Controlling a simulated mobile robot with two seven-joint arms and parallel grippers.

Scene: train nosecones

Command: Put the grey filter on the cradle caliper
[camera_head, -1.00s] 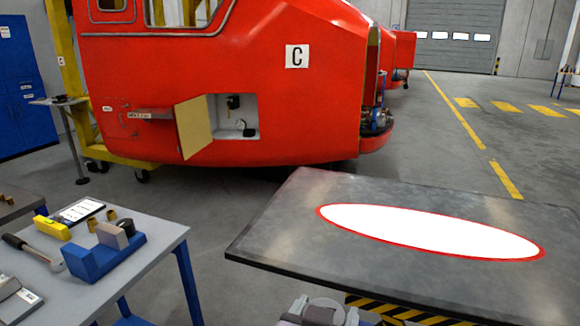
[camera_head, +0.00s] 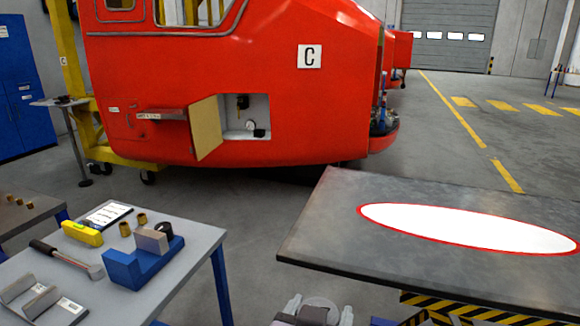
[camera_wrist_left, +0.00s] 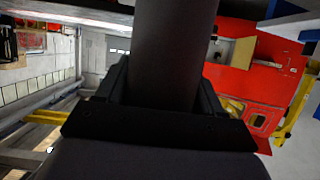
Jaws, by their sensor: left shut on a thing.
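In the left wrist view a thick dark grey cylinder, which looks like the grey filter (camera_wrist_left: 174,38), stands between the black fingers of my left gripper (camera_wrist_left: 163,88). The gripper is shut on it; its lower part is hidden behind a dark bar. In the head view I cannot make out the filter or a clear gripper. I cannot tell for certain which part is the cradle caliper. A blue angled holder (camera_head: 125,268) with a grey-tan block (camera_head: 151,240) stands on the bench at left. My right gripper is not seen.
The bench (camera_head: 190,263) also carries a yellow tool (camera_head: 82,233), a hammer-like tool (camera_head: 65,258), a clipboard (camera_head: 107,214) and small brass pieces. A dark lift table (camera_head: 325,235) with a white oval panel (camera_head: 470,228) stands right. The red train nose (camera_head: 250,60) is behind, its hatch open.

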